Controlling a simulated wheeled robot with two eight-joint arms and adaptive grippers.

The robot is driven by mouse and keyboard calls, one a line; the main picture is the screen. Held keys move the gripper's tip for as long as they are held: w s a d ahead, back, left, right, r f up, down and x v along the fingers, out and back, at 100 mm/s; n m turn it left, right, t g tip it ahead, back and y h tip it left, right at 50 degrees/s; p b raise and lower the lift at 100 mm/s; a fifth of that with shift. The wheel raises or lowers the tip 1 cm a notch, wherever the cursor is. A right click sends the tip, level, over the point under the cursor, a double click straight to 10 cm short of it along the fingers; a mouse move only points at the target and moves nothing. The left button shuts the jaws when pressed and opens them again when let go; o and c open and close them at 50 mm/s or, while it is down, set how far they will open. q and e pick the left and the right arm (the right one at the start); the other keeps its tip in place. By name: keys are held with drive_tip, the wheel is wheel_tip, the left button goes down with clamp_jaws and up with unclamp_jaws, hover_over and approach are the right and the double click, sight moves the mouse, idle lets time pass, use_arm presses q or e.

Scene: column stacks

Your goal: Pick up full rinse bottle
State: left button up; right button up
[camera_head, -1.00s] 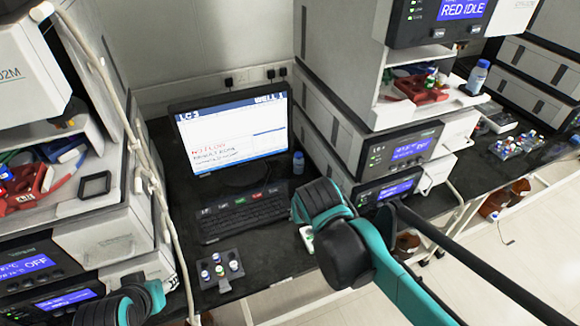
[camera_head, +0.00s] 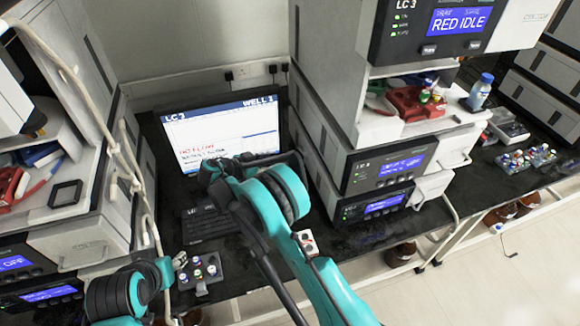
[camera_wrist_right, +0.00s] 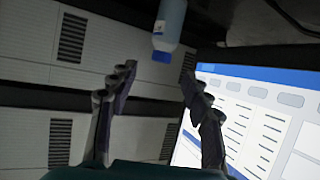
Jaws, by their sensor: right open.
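A blue-capped bottle (camera_wrist_right: 169,25) shows upside down at the top of the right wrist view, beyond the fingertips. My right gripper (camera_wrist_right: 158,82) is open and empty, with its fingers apart and pointing toward the bottle without touching it. In the head view my right arm covers that gripper and the spot beside the monitor. Another blue-capped bottle (camera_head: 480,92) stands on a ledge at the right. I cannot tell how full either bottle is.
The monitor (camera_head: 215,130) stands behind my right arm, with the keyboard (camera_head: 205,224) partly covered. Tall instrument stacks (camera_head: 330,130) flank the bench bay. A vial rack (camera_head: 203,271) sits at the front. A red holder (camera_head: 415,104) lies on a shelf at the right.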

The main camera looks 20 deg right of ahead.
sight(288, 159)
drive_tip(key=b+x, duration=0.3)
drive_tip(key=x, duration=0.5)
drive_tip(key=shift+a, duration=0.1)
drive_tip(key=c, duration=1)
